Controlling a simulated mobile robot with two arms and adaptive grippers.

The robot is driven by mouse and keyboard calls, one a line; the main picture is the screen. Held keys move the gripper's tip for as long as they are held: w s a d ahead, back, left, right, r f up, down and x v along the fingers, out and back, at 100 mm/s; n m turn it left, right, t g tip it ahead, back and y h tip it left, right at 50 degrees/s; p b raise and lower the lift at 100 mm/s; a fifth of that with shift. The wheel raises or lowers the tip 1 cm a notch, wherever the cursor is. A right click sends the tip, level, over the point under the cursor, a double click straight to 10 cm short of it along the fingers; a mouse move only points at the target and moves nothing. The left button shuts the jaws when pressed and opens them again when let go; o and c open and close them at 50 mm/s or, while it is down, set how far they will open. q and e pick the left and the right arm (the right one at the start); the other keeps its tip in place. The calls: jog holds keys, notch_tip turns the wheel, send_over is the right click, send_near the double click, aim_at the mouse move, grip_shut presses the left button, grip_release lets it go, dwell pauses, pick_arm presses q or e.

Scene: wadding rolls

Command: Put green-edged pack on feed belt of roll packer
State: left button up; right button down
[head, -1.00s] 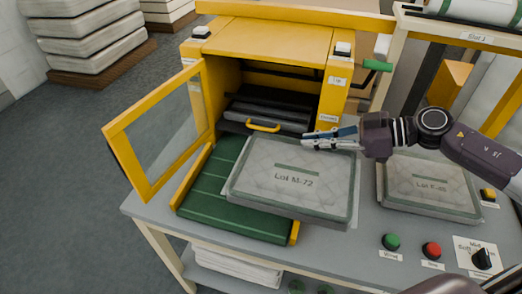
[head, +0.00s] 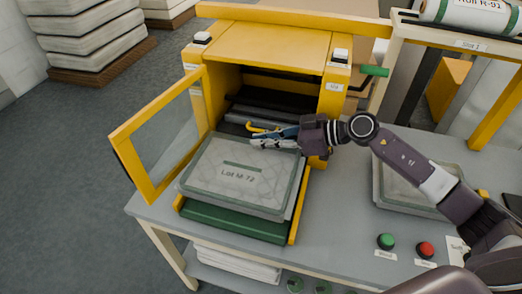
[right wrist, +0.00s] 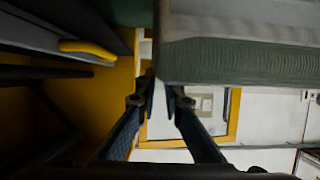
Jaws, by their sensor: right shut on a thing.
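The green-edged pack (head: 240,177), a grey quilted slab marked Lot M-72, is over the green feed belt (head: 235,222) of the yellow roll packer (head: 268,48). The belt's front strip shows below it; I cannot tell if the pack touches the belt. My right gripper (head: 262,141) is shut on the pack's far edge, near the packer's mouth. In the right wrist view the fingers (right wrist: 160,90) are close together beside the pack's green edge (right wrist: 235,62). My left gripper is not in view.
The packer's yellow-framed clear door (head: 165,135) stands open at the left. A second pack (head: 410,190) lies on the grey table at the right, partly behind my arm. Green (head: 386,241) and red (head: 425,250) buttons sit at the front right. Bare table lies between belt and second pack.

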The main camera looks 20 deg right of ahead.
aim_at(262, 151)
notch_tip(262, 151, down, 4)
jog(key=shift+a+f, duration=0.1)
jog(key=shift+w+a+f, duration=0.1)
jog(key=shift+w+f, duration=0.05)
jog(key=shift+f, duration=0.05)
jog(key=shift+f, duration=0.6)
jog(key=c, duration=2)
grip_release()
jog(key=shift+c, duration=0.2)
jog(key=shift+r, duration=0.1)
